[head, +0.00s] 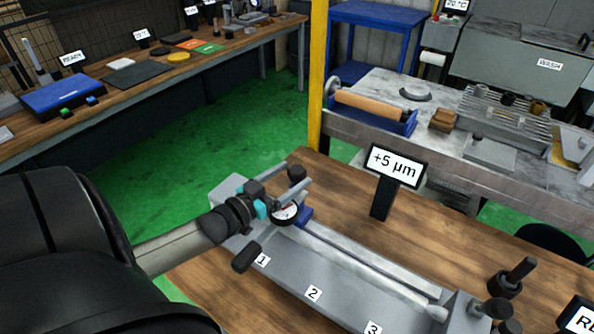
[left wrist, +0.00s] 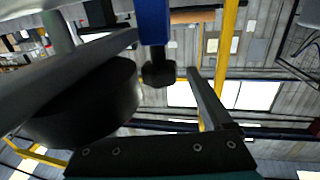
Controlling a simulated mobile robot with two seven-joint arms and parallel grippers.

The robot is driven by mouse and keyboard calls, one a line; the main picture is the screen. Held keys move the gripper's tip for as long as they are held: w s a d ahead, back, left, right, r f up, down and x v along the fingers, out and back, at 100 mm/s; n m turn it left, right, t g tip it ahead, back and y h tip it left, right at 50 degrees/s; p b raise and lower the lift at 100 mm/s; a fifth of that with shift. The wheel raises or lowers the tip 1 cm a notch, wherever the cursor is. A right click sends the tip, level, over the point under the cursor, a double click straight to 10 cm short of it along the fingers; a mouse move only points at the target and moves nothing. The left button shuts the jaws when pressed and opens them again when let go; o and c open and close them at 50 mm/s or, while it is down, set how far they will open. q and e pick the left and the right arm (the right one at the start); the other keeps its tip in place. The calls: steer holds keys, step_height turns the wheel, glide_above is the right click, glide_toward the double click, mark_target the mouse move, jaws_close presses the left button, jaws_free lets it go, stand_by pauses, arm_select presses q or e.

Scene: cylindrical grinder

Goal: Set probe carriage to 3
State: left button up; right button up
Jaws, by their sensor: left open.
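The probe carriage is a blue block (head: 305,216) with a round dial gauge (head: 286,213), on the grey bench fixture beside the label 1 (head: 262,261). The label 3 (head: 373,328) is at the lower edge of the head view. My left gripper (head: 300,183) is open at the carriage, its fingers reaching over the dial. In the left wrist view a blue post (left wrist: 154,25) with a black knob (left wrist: 158,73) shows between the open fingers. Contact cannot be told. A large black round body (left wrist: 85,105) fills the left of that view. My right gripper is not in view.
Two bright rails (head: 370,265) run along the fixture past the label 2 (head: 313,293) to an end block with black knobs (head: 498,311). A "+5 µm" sign (head: 396,165) stands behind the fixture. A black handle (head: 246,257) sticks out near label 1. A black peg stand (head: 508,281) is at the right.

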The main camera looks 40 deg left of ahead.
arm_select(q)
steer(key=shift+w+d, duration=0.1)
steer(key=shift+w, duration=1.15)
steer(key=shift+c, duration=0.3)
jaws_close()
